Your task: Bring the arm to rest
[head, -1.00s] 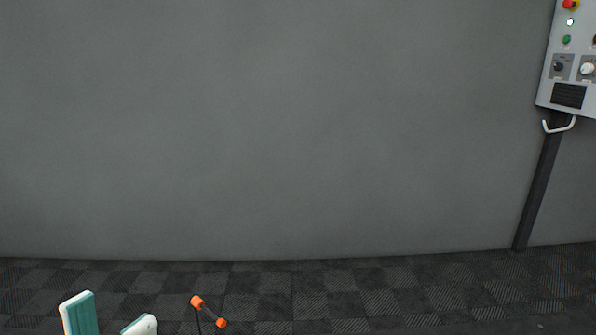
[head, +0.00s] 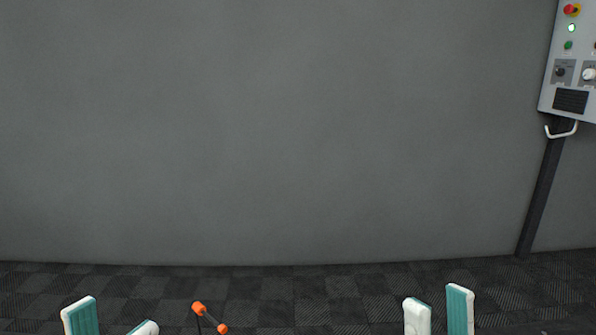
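My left gripper (head: 112,314) is at the bottom left edge. Its two white and teal fingers stand apart with nothing seen between them. My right gripper (head: 438,308) is at the bottom, right of the middle. Its two fingers also stand apart, with a narrower gap in this view and nothing seen between them. The lower parts of both grippers and the arms behind them are cut off by the frame's bottom edge.
A dark bar with orange ends (head: 210,317) shows just right of my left gripper. A control panel (head: 572,75) with a red button and a lit lamp stands at the right on a dark post (head: 540,195). The grey wall (head: 280,130) and checkered floor (head: 310,288) are otherwise bare.

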